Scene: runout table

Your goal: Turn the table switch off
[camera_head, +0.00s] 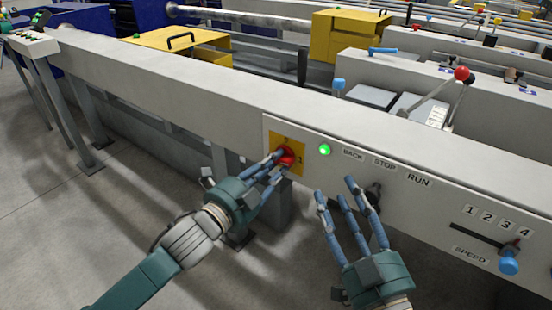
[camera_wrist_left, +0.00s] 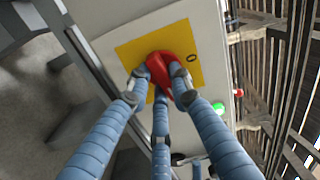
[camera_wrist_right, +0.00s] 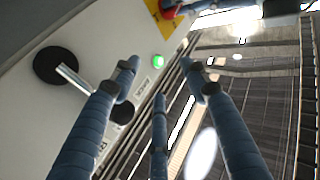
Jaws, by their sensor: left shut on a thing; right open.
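The table switch is a red rotary knob (camera_head: 287,157) on a yellow plate (camera_head: 299,146) on the front face of the table. In the left wrist view the red knob (camera_wrist_left: 165,62) sits on its yellow plate (camera_wrist_left: 198,38), with a "0" mark at the right. My left gripper (camera_head: 279,158) is shut on the red knob, its fingers around it. A lit green lamp (camera_head: 324,150) is right of the plate. My right gripper (camera_head: 338,188) is open and empty in front of the panel. The right wrist view shows the green lamp (camera_wrist_right: 158,60) beyond its fingers.
A dark lever (camera_head: 374,194) sits below the BACK, STOP and RUN labels, close to my right fingers. A blue-knobbed speed slider (camera_head: 509,264) is at lower right. Yellow boxes (camera_head: 180,45) and a red-knobbed lever (camera_head: 462,74) stand behind the rail.

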